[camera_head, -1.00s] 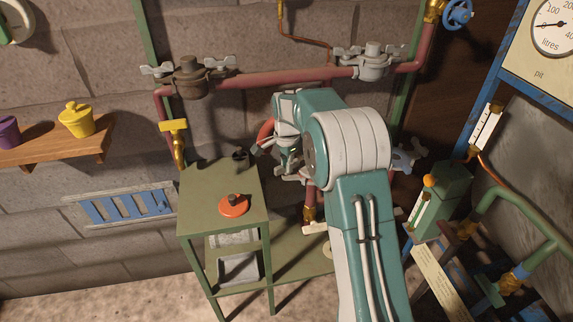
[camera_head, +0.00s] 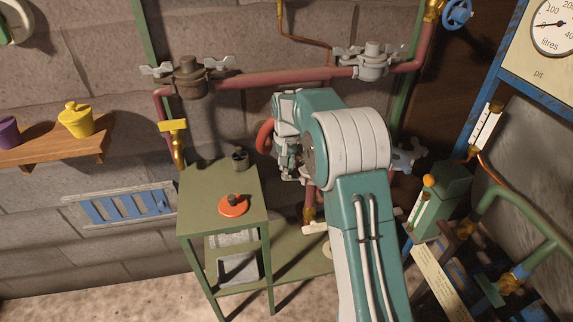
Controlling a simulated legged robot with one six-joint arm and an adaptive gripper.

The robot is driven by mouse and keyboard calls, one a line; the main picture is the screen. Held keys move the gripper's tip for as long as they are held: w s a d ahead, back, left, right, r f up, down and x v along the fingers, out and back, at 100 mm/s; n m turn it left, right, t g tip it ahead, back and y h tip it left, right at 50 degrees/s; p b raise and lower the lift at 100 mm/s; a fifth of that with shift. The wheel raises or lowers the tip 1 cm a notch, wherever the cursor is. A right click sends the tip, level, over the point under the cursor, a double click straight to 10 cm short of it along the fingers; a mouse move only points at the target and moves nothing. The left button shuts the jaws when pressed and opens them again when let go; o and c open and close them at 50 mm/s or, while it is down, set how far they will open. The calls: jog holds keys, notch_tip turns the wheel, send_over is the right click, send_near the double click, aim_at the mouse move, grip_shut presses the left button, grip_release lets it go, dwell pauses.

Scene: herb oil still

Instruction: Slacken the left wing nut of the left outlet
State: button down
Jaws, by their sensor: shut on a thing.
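My gripper (camera_head: 288,167) is in the middle of the view, beside my teal and white wrist. It points downward and is shut on a pale grey wing nut, mostly hidden by the fingers, at the left side of a low pipe fitting. My arm covers most of that fitting; a blue-grey wing (camera_head: 405,158) shows to the right of the arm. A brown clamped outlet (camera_head: 190,80) is on the upper left pipe, with a grey wing nut at its left (camera_head: 156,71) and another at its right (camera_head: 220,63).
A grey clamped fitting (camera_head: 372,66) is on the upper right pipe. A green stand (camera_head: 195,205) left of my gripper carries an orange-red lid (camera_head: 233,206) and a dark cup (camera_head: 240,160). A red ring (camera_head: 265,136) is close behind my gripper.

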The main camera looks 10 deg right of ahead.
jog(key=shift+w+r+n, duration=0.1)
jog(key=shift+w+n, duration=0.05)
jog(key=shift+n, duration=1.45)
jog(key=c, duration=0.6)
grip_release()
jog(key=shift+c, duration=0.2)
notch_tip(320, 180, up, 12)
jog(key=shift+a, duration=0.1)
